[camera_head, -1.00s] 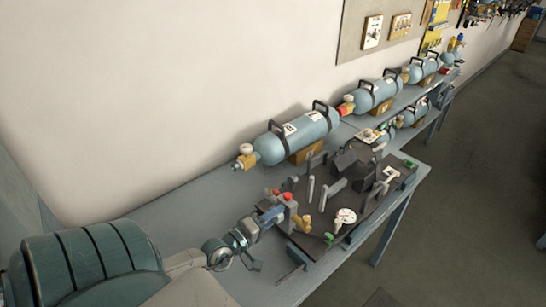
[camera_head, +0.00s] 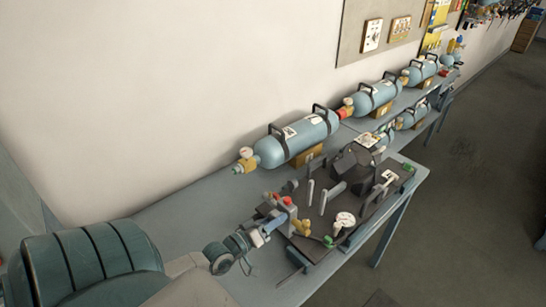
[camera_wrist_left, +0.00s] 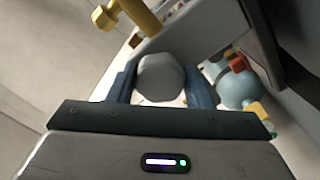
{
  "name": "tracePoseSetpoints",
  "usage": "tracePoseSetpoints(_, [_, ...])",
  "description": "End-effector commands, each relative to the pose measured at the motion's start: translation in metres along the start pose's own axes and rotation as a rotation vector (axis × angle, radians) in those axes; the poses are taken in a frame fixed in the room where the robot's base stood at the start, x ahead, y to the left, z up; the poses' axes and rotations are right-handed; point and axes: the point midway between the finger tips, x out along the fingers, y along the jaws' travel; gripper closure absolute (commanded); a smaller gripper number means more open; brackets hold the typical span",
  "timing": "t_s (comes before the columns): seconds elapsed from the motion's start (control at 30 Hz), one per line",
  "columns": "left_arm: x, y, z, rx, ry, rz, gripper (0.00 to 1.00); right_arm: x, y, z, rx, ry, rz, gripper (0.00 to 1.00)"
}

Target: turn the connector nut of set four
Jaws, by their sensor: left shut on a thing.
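In the left wrist view a pale grey, faceted connector nut (camera_wrist_left: 160,78) sits between the two blue fingers of my left gripper (camera_wrist_left: 162,88), which is shut on it. In the head view my left gripper (camera_head: 272,226) is at the near left end of the dark set board (camera_head: 327,238), beside a grey block with a red knob (camera_head: 287,201). The nut is hidden there by the gripper. A brass fitting (camera_head: 303,227) and a white gauge (camera_head: 345,219) are just right of the gripper. I cannot read which set is number four. My right gripper is out of view.
A light blue cylinder (camera_head: 297,137) with black handles lies on the bench (camera_head: 190,208) along the wall. More cylinders (camera_head: 376,96) follow toward the back right. The bench's left part is clear.

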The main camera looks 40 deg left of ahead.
Motion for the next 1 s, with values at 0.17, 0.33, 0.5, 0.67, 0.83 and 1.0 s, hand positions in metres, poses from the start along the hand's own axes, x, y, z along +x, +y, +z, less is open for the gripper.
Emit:
tracePoseSetpoints(0.17, [0.001, 0.001, -0.001, 0.004, 0.002, 0.003, 0.77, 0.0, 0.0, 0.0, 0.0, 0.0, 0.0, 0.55])
tracePoseSetpoints(0.33, [0.001, 0.001, -0.001, 0.004, 0.002, 0.003, 0.77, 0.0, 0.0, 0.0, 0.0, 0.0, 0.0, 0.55])
tracePoseSetpoints(0.5, [0.001, 0.001, -0.001, 0.003, 0.002, 0.002, 0.33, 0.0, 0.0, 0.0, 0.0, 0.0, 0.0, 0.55])
tracePoseSetpoints(0.67, [0.0, 0.0, 0.0, 0.002, 0.001, 0.001, 0.33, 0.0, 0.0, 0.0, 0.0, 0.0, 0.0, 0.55])
tracePoseSetpoints(0.83, [-0.005, 0.0, 0.0, 0.001, -0.001, -0.001, 0.33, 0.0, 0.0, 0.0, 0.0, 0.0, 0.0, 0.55])
tracePoseSetpoints(1.0, [-0.028, 0.0, 0.001, 0.002, -0.004, -0.001, 0.33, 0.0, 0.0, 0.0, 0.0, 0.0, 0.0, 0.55])
